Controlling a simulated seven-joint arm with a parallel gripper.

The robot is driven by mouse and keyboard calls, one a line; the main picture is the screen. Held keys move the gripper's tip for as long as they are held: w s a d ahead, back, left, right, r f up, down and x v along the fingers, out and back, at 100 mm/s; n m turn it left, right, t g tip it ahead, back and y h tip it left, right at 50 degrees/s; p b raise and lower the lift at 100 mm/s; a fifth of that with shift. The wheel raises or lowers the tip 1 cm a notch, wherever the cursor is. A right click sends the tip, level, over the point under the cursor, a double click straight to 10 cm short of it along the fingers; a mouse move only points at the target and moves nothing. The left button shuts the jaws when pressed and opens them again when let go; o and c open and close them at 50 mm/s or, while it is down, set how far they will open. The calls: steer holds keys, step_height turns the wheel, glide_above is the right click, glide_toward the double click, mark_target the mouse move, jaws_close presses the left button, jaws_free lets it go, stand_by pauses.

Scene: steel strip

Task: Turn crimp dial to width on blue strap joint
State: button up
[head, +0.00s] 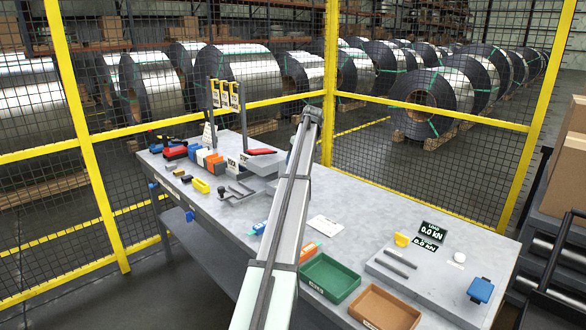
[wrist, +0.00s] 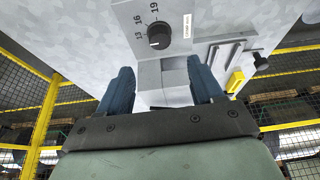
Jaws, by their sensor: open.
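The crimp dial (wrist: 158,36) is a dark round knob on a light grey block in the wrist view. The marks 13, 16 and 19 stand around it, and its exact setting is too small to read surely. My gripper (wrist: 161,80) is open, its two dark blue fingers apart on either side of the grey block's lower part, below the dial and not around the knob. In the head view my arm hides the gripper and the dial. A small blue piece (head: 260,228), perhaps the blue strap joint, lies on the bench left of my arm; any width on it is unreadable.
The steel bench (head: 225,215) carries a row of coloured tools (head: 208,160) at the back left. A green tray (head: 330,279) and a brown tray (head: 385,308) stand at the front. A yellow mesh fence (head: 331,80) closes off the back. In the wrist view a yellow part (wrist: 235,80) is right of the fingers.

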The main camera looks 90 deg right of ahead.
steer(key=shift+v, duration=1.4)
